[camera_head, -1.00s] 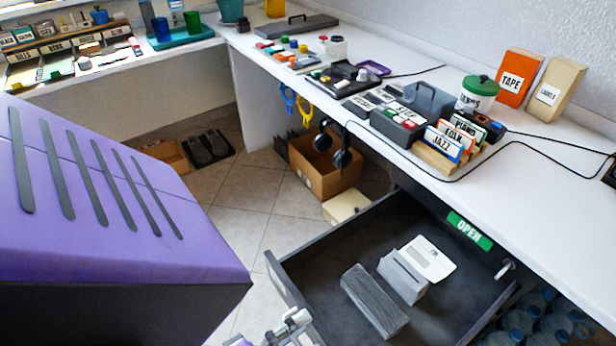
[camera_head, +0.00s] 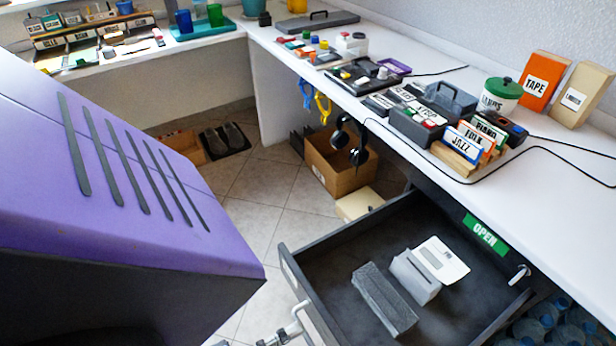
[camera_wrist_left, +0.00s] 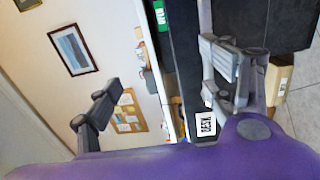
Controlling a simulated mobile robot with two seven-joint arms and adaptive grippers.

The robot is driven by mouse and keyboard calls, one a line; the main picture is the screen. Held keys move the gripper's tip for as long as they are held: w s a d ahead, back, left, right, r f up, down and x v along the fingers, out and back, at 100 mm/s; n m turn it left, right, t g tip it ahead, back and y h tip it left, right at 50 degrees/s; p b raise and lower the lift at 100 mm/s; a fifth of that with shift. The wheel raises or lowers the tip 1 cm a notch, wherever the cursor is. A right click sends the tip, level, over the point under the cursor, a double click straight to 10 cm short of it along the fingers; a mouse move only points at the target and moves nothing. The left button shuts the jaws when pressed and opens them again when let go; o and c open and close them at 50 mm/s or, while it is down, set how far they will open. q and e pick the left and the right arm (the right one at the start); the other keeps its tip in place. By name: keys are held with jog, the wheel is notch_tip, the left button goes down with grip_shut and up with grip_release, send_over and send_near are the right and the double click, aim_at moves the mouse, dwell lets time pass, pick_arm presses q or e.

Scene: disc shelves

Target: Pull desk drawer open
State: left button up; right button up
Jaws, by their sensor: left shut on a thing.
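The dark grey desk drawer (camera_head: 345,228) stands pulled out from under the white desk (camera_head: 400,150), at the lower right of the head view. A grey block (camera_head: 385,300) and white card-like items (camera_head: 416,275) lie inside it. A pale bar handle (camera_head: 298,317) shows on its front near the bottom edge. My left gripper (camera_wrist_left: 163,75) shows in the left wrist view, its fingers either side of the drawer front with the "DESK" label (camera_wrist_left: 207,126). It is shut on the handle; the contact itself is mostly hidden. My right gripper is out of view.
A green "OPEN" label (camera_head: 485,235) is on the desk edge above the drawer. A cardboard box (camera_head: 335,170) with headphones (camera_head: 358,153) stands on the floor behind the drawer. Bottles (camera_head: 545,320) are below right. My purple body covers the left.

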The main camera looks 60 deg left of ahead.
pick_arm(q)
jog(key=shift+s+r, duration=0.15)
jog(key=shift+s, duration=0.35)
jog(key=c, duration=0.7)
jog(key=s, duration=0.1)
jog(key=s+f, duration=0.1)
jog(key=s, duration=0.1)
jog(key=shift+a, duration=0.15)
